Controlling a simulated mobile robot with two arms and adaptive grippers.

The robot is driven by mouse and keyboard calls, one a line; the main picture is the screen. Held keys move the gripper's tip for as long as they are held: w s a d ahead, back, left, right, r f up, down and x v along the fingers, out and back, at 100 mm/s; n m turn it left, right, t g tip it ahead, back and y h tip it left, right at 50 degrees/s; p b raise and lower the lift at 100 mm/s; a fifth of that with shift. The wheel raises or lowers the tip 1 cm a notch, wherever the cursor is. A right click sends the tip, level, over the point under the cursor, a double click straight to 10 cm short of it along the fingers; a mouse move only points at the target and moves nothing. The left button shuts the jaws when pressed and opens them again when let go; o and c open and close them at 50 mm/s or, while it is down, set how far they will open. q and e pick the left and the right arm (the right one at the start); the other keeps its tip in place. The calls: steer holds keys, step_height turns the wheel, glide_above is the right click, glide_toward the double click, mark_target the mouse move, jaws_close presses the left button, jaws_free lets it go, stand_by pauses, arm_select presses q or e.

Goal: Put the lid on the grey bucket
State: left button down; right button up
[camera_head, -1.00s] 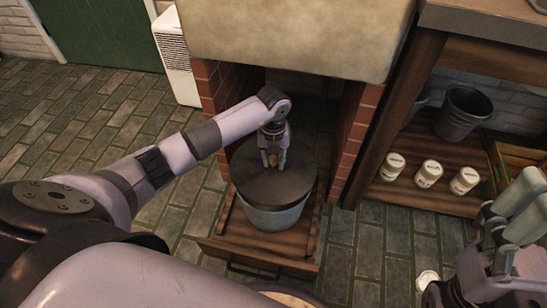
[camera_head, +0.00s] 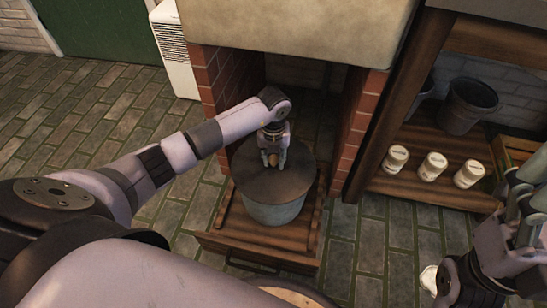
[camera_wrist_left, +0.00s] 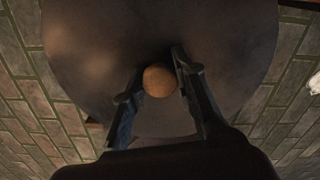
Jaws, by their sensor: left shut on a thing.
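The grey bucket (camera_head: 274,213) stands in a wooden drawer tray below the brick alcove. The dark round lid (camera_head: 290,187) lies over the bucket's mouth, covering it in the head view; whether it is fully seated I cannot tell. My left gripper (camera_head: 273,160) is above the lid, its fingers on either side of the lid's round wooden knob (camera_wrist_left: 159,80). In the left wrist view the dark lid (camera_wrist_left: 90,50) fills most of the picture. My right gripper (camera_head: 525,195) is at the right edge, partly cut off, away from the bucket.
The wooden drawer tray (camera_head: 228,240) has low sides around the bucket. Brick pillars (camera_head: 355,130) flank the alcove. A wooden shelf (camera_head: 405,180) at the right holds several white jars (camera_head: 433,166) and a dark bucket (camera_head: 467,106). The tiled floor at the left is open.

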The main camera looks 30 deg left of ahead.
stand_by(0.3)
arm_select(q)
steer(key=c, duration=1.2)
jaws_free()
steer(key=shift+f, duration=0.1)
steer(key=shift+o, duration=0.2)
steer(key=o, duration=0.5)
